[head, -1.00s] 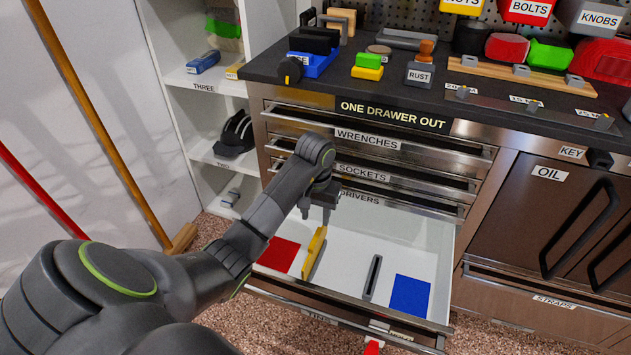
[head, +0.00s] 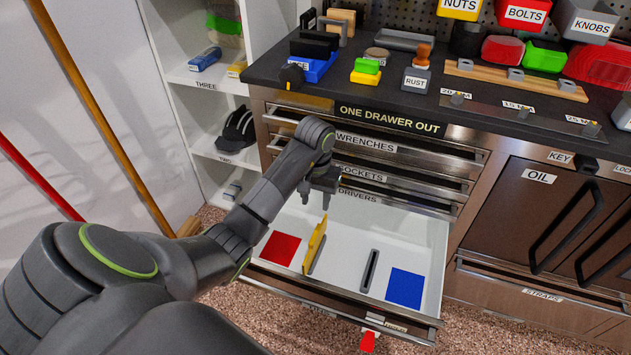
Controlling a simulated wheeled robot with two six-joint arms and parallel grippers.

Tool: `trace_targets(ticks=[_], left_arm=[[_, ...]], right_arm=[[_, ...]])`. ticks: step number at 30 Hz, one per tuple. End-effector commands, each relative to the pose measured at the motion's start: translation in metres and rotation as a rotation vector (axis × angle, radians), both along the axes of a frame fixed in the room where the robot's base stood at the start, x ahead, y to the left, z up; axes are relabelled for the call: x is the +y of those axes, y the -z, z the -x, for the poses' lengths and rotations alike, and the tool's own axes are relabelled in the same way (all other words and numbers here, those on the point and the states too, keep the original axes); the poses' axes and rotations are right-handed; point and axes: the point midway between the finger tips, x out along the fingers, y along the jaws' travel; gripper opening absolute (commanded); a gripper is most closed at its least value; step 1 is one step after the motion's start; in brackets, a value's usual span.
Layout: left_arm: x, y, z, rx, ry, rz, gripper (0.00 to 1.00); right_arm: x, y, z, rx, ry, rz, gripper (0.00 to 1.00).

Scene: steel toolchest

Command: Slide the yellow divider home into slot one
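The yellow divider (head: 315,246) stands on the white floor of the open drawer (head: 408,232), at a grey slot on the left, beside a red patch (head: 280,248). I cannot tell how deep it sits in that slot. A second, empty grey slot (head: 369,271) lies to its right, beside a blue patch (head: 406,288). No slot number is readable. My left gripper (head: 316,203) points down just above the divider's far end. Its fingers are apart, with nothing visible between them. My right gripper is not in view.
Tools and bins crowd the worktop. A white shelf unit (head: 205,82) stands at the left. The drawer floor around the slots is clear.

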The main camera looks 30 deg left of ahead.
Motion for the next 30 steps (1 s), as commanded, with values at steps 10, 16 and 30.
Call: trace_targets(ticks=[10, 16, 30], left_arm=[[0.000, -0.033, 0.000, 0.000, 0.000, 0.000, 0.39], [0.000, -0.038, 0.000, 0.000, 0.000, 0.000, 0.39], [0.000, -0.037, 0.000, 0.000, 0.000, 0.000, 0.39]], right_arm=[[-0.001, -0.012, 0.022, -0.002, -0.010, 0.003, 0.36], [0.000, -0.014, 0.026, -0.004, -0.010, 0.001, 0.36], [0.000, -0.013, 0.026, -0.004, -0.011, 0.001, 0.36]])
